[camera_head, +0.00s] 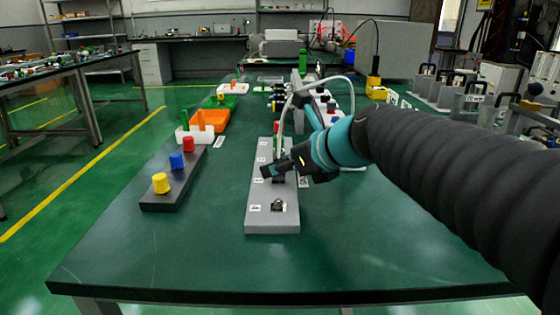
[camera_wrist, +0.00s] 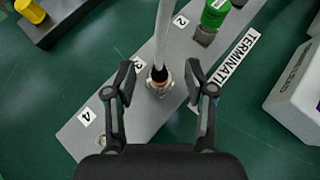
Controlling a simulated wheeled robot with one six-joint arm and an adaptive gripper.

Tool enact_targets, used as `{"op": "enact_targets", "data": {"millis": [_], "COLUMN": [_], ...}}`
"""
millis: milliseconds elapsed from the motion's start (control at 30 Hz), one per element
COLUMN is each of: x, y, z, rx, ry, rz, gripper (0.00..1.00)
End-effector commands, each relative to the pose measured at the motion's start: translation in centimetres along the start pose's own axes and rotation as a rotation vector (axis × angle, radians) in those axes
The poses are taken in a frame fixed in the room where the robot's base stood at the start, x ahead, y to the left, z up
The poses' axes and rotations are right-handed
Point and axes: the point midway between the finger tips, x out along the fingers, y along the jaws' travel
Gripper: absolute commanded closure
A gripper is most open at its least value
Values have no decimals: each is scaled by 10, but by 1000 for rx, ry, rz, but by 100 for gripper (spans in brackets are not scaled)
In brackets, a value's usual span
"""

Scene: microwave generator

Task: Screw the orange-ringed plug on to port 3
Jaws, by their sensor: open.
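The orange-ringed plug (camera_wrist: 158,76) stands at the port beside the label 3 (camera_wrist: 137,65), with its pale cable rising from it in the wrist view. It looks upright and seated at the port, but I cannot tell how tightly. The grey port strip (camera_head: 259,221) lies on the green table, with the bare port 4 (camera_head: 278,205) at its near end. My gripper (camera_wrist: 163,78) is open, one finger on each side of the plug, with visible gaps. In the head view my gripper (camera_head: 279,170) hides most of port 3.
A green cap (camera_wrist: 214,14) sits by label 2. A dark block (camera_head: 171,196) with yellow, blue and red caps lies to the left. An orange bin (camera_head: 211,121) stands behind. A white box (camera_wrist: 297,100) is at the right. The table front is clear.

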Motion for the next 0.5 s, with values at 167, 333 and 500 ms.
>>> {"op": "enact_targets", "data": {"millis": [167, 333, 500], "x": [-32, -67, -93], "y": [-1, -1, -1], "z": [1, 1, 0], "rx": [0, 1, 1], "ry": [-3, -3, -1], "rz": [-5, -6, -4], "gripper": [45, 45, 45]}}
